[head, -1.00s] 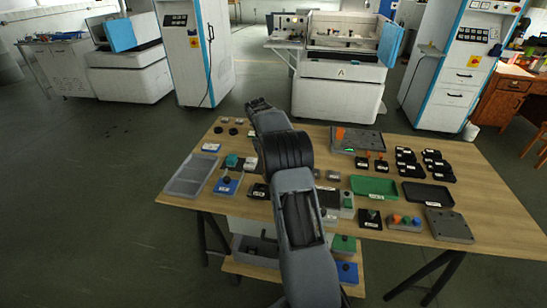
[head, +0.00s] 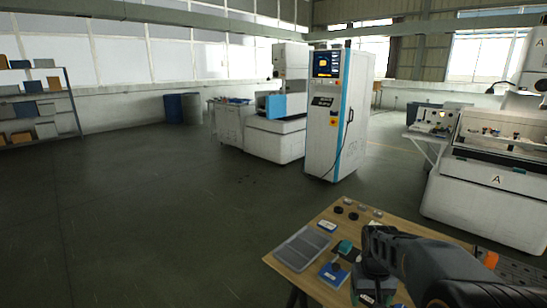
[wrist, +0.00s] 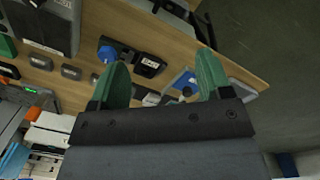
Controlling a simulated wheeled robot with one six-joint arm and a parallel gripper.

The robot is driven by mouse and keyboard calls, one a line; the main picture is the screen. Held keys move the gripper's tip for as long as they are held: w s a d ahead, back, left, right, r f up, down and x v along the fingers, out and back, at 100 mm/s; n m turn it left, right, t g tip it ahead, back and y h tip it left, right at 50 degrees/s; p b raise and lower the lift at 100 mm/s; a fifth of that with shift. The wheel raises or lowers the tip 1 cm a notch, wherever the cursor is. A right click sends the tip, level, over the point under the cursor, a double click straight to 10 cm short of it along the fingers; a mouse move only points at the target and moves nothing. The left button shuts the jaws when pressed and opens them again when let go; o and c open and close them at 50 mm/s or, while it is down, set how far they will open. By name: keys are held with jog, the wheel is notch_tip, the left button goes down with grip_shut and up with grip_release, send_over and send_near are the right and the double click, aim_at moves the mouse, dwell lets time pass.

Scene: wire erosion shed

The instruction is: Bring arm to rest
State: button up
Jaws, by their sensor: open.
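My gripper (wrist: 162,72) shows in the wrist view with its two green fingers apart and nothing between them. It is over the wooden worktable, which fills much of the wrist view at a tilt. In the head view my arm (head: 425,262) reaches in from the lower right corner over the table (head: 330,232). The arm hides much of the table's right side.
The table carries a grey tray (head: 302,248), several small dark parts, and a blue-based piece (head: 334,272). White machines stand behind, with a tall cabinet (head: 336,120) in the middle. A shelf rack (head: 40,108) is far left. The floor at left is clear.

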jog(key=s+a+r+t, duration=0.1)
jog(key=s+a+r, duration=0.1)
jog(key=s+a, duration=0.2)
jog(key=s+a+r+n+t+p, duration=0.1)
jog(key=s+a+r+t, duration=0.1)
jog(key=s, duration=0.5)
jog(key=shift+s+a+r+t+y, duration=0.2)
jog(key=shift+a+r+t+y, duration=0.1)
jog(key=shift+a+r, duration=0.8)
jog(key=shift+c, duration=0.2)
